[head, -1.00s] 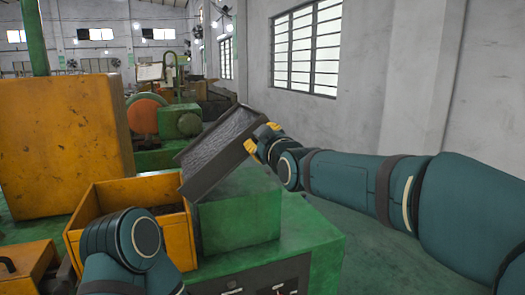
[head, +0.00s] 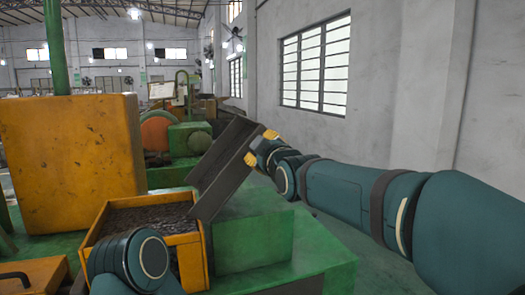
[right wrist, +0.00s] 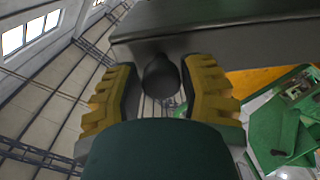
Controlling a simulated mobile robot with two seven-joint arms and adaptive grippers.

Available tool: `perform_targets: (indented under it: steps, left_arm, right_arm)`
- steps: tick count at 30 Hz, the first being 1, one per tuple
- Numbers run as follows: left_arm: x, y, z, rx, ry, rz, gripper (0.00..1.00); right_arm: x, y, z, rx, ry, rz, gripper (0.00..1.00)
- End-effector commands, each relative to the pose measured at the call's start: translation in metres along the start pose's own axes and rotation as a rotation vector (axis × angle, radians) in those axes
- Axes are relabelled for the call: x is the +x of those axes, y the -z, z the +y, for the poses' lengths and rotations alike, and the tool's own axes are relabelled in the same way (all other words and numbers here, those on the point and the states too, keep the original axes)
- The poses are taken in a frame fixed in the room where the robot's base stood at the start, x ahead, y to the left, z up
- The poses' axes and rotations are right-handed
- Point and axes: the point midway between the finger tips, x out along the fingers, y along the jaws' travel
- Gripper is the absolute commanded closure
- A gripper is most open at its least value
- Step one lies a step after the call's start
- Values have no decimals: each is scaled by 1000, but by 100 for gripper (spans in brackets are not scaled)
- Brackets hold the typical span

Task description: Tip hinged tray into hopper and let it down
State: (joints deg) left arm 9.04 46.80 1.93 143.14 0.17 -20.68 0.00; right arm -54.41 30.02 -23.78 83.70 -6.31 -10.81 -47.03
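The hinged tray (head: 226,165), long and dark grey, is tilted steeply on the green machine, its low end at the hopper. Its inside looks bare in the head view. The hopper (head: 196,243) is an open orange-yellow box holding dark small pieces (head: 150,216). My right gripper (head: 262,147) is at the tray's raised end. In the right wrist view its yellow fingers (right wrist: 161,90) close around a dark round knob (right wrist: 161,76) beside the tray's wall (right wrist: 220,40). My left arm crosses the hopper's front; its gripper is out of sight.
The green machine block (head: 255,235) stands under and right of the tray. A large orange panel (head: 70,165) rises behind and left of the hopper. An orange box with a black handle (head: 30,280) is at lower left. Open floor lies along the right wall.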

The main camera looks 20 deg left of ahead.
Motion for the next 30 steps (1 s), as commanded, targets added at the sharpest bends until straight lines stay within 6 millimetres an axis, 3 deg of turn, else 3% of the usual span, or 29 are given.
perform_targets:
  steps: [2, 14, 20, 30]
  left_arm:
    - [0, 0, 0, 0, 0, 0, 53]
    - [0, 0, 0, 0, 0, 0, 53]
    - [0, 0, 0, 0, 0, 0, 53]
    - [0, 0, 0, 0, 0, 0, 53]
  right_arm:
    - [0, 0, 0, 1, -1, 0, 34]
    - [-5, 0, 0, 0, 2, -1, 34]
    - [-34, 1, 0, 3, 3, 0, 34]
    - [-98, 2, 0, 3, 2, 3, 34]
